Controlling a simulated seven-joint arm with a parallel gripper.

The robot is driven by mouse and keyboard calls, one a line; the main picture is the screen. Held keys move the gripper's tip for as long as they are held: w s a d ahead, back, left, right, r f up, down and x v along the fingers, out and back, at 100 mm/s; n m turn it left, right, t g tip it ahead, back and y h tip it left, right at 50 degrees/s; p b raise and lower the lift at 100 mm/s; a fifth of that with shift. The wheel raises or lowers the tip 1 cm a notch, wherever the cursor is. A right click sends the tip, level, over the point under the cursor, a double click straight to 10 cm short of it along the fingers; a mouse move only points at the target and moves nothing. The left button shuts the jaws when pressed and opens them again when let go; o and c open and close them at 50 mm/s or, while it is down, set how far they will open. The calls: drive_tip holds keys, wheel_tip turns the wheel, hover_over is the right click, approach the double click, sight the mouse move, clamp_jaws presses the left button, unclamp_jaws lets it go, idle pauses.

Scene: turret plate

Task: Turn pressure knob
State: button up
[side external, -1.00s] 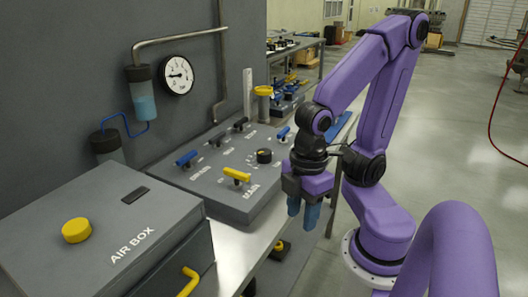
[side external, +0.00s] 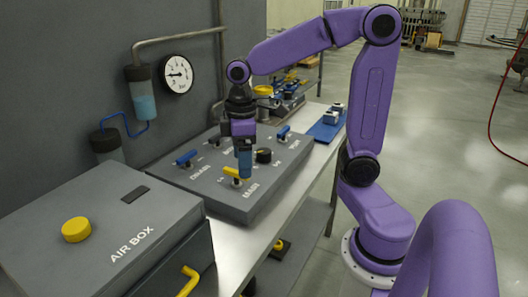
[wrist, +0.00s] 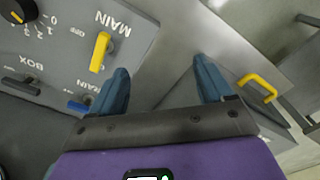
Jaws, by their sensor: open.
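The pressure knob (side external: 264,155) is a round black dial on the grey control panel, with a number scale around it. In the wrist view the knob (wrist: 18,10) is cut off at the top left corner, with a yellow pointer mark on it. My gripper (side external: 245,172) points down over the panel, just left of the knob in the side view and close to the yellow MAIN handle (side external: 231,173). In the wrist view its blue fingers (wrist: 160,68) are apart with nothing between them, and the knob lies outside them. The height of the fingertips above the panel is hard to tell.
Blue handles (side external: 187,158) and black handles stand on the panel (side external: 240,208) around the knob. The AIR BOX (side external: 110,225) with a yellow button (side external: 76,229) is at the left. A gauge (side external: 176,74) hangs on the wall. The bench's right end holds a blue mat (side external: 322,132).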

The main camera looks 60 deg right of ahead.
drive_tip(key=w+d+r+m, duration=0.25)
drive_tip(key=w+d, duration=0.45)
drive_tip(key=d, duration=0.4)
drive_tip(key=r+m, duration=0.1)
drive_tip(key=m, duration=0.2)
hover_over(264, 151)
wheel_tip(264, 151, down, 17)
drive_tip(key=shift+d+f, duration=0.1)
drive_tip(key=c, duration=1)
